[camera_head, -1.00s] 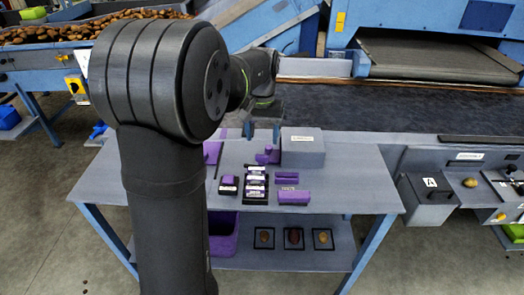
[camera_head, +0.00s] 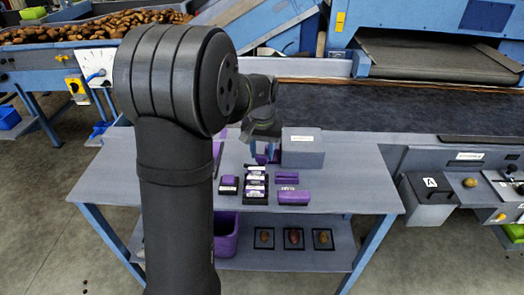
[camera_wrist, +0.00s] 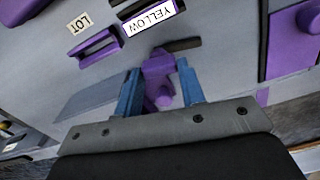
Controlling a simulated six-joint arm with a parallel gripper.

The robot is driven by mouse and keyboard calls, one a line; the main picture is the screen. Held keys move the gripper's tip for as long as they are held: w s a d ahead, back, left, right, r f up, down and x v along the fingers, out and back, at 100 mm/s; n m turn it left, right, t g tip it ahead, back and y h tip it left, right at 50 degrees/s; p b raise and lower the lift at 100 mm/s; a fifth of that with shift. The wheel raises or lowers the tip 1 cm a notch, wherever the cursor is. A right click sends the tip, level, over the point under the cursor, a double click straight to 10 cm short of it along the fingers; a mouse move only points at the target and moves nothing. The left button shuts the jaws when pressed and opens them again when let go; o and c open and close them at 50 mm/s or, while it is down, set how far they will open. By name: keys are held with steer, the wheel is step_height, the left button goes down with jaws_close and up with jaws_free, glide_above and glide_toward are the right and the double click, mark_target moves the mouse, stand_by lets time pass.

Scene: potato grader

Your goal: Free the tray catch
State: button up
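A purple piece with a rounded knob (camera_wrist: 160,80) stands on the table beside the grey box; it may be the tray catch, but no label shows on it. My gripper (camera_wrist: 158,66) is open, with its two blue fingers on either side of this piece. I cannot tell whether the fingers touch it. In the head view my gripper (camera_head: 265,151) is low over the table, just left of the grey box (camera_head: 303,153), and partly hides the purple piece.
A dark rack with white-labelled purple pieces (camera_head: 256,186), a purple block (camera_head: 294,197) and a small purple holder (camera_head: 287,178) sit close by on the table (camera_head: 350,190). A purple bin (camera_head: 225,235) is on the lower shelf. The table's right side is clear.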

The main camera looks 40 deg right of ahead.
steer(key=shift+n, duration=1.1)
steer(key=o, duration=1)
steer(key=shift+r, duration=0.1)
step_height(320, 180, up, 17)
steer(key=shift+r, duration=0.15)
step_height(320, 180, down, 18)
steer(key=shift+r, duration=0.25)
